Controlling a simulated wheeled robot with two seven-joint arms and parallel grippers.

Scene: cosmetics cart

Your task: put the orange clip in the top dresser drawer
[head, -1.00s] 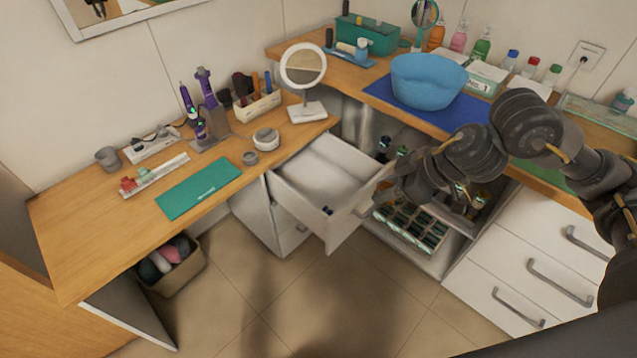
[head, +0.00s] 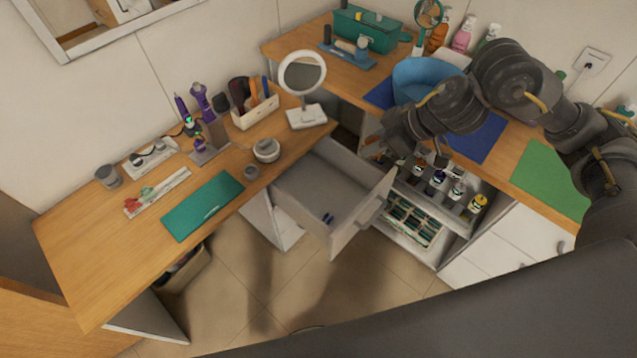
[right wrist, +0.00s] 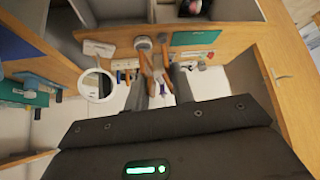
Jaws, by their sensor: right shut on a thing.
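My right gripper (head: 372,149) is above and behind the right side of the open top dresser drawer (head: 345,236). Its fingers (right wrist: 155,90) show in the right wrist view, shut on a small orange-brown piece, apparently the orange clip (right wrist: 152,68). In the head view the clip is too small or hidden to make out. The drawer is pulled out, with a grey interior and a small dark blue item (head: 328,218) near its front. My left gripper is not in view.
A round mirror (head: 302,73) and grey round jars (head: 266,150) stand on the wooden desk by the drawer. A teal mat (head: 202,205) lies farther left. A blue bowl (head: 415,78) on the right counter is partly behind my arm. Bottles (head: 456,190) fill an open shelf.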

